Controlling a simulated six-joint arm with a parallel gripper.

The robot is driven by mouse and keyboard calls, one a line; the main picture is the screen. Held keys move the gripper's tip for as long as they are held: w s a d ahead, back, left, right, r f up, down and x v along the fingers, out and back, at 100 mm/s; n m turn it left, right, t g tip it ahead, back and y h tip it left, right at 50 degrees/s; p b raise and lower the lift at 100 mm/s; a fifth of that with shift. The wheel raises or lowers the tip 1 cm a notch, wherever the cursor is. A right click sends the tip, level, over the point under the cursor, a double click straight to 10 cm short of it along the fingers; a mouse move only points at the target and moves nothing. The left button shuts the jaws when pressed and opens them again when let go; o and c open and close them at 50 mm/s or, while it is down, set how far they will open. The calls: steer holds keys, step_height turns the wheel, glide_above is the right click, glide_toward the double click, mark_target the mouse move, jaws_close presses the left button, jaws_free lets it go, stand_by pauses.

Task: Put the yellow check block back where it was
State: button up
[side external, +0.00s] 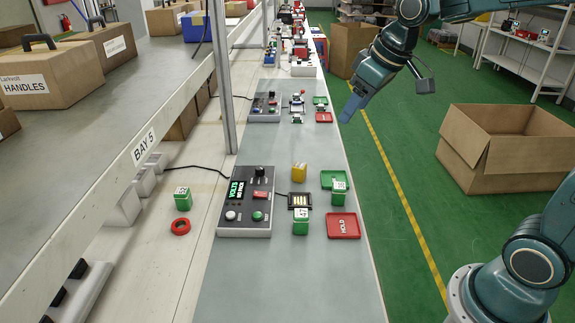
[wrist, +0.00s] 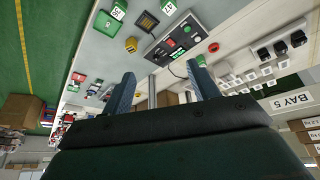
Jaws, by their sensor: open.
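The yellow check block (side external: 299,172) stands on the grey bench strip, behind the black contact cradle (side external: 300,201) and right of the tester box (side external: 245,200). It also shows in the wrist view (wrist: 131,45), beyond my fingertips. The cradle looks empty, its metal contacts bare. My gripper (side external: 347,116) is up at the bench's right edge, well behind and above the block. In the wrist view my gripper (wrist: 160,70) is open, with nothing between its fingers.
A green block marked 47 (side external: 300,226) stands before the cradle, another (side external: 338,190) on the green tray (side external: 328,176). A third (side external: 182,199) stands left of the tester near a red ring (side external: 180,226). The red HOLD tray (side external: 343,226) is empty. A post (side external: 222,80) rises behind the tester.

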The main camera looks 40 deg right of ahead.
steer(key=s+a+m, duration=0.1)
steer(key=s, duration=0.8)
steer(key=s+a+f+m, duration=0.1)
steer(key=s+a, duration=0.1)
steer(key=s, duration=0.8)
steer(key=shift+f+t, duration=0.3)
steer(key=shift+t, duration=0.1)
